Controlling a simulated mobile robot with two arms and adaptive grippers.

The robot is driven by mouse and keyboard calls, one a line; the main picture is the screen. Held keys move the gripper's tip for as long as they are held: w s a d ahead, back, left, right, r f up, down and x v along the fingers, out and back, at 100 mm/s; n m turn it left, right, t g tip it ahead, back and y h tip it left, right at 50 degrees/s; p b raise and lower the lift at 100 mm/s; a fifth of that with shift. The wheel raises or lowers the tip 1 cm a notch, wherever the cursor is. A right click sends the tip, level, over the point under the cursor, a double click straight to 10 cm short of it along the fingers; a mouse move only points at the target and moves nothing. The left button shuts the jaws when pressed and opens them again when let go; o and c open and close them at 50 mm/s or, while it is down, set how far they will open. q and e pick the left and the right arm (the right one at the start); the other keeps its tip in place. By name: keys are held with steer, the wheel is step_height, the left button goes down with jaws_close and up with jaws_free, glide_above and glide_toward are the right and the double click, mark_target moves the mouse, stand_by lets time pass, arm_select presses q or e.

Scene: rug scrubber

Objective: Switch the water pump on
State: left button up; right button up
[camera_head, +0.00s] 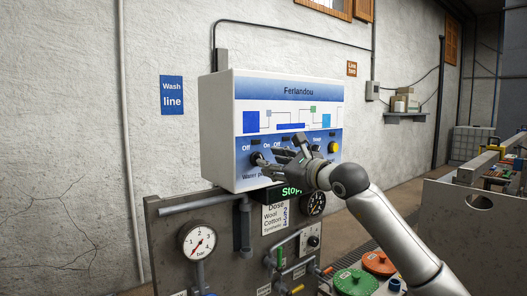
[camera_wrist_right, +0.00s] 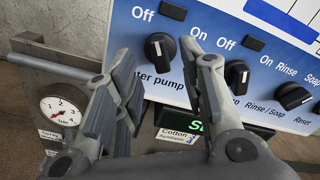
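The water pump knob (camera_wrist_right: 159,47) is a black rotary knob on the white and blue control box (camera_head: 218,130), with "Off" to its upper left and "On" to its right. In the head view the knob (camera_head: 255,158) shows just left of my fingers. Its white mark seems to point up toward the "Off" side, but I cannot tell exactly. My right gripper (camera_head: 277,153) is in front of the panel. In the right wrist view its fingers (camera_wrist_right: 160,70) are spread, with the knob beyond the gap between them and nothing held. My left gripper is out of view.
Two more black knobs, a second Off/On knob (camera_wrist_right: 236,73) and a Rinse/Soap knob (camera_wrist_right: 293,95), sit to the right. A yellow button (camera_head: 333,147) is at the panel's right. Below are a pressure gauge (camera_head: 198,241), pipes and a green "Stop" display (camera_head: 290,190).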

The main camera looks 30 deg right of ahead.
mark_target(262, 158)
steer(key=w+p, duration=0.1)
steer(key=w, duration=0.2)
steer(key=shift+w+a+r+p, duration=0.15)
steer(key=shift+w+r+p, duration=0.05)
steer(key=shift+w+p, duration=0.15)
steer(key=shift+w+f, duration=0.2)
steer(key=shift+w, duration=0.2)
jaws_close()
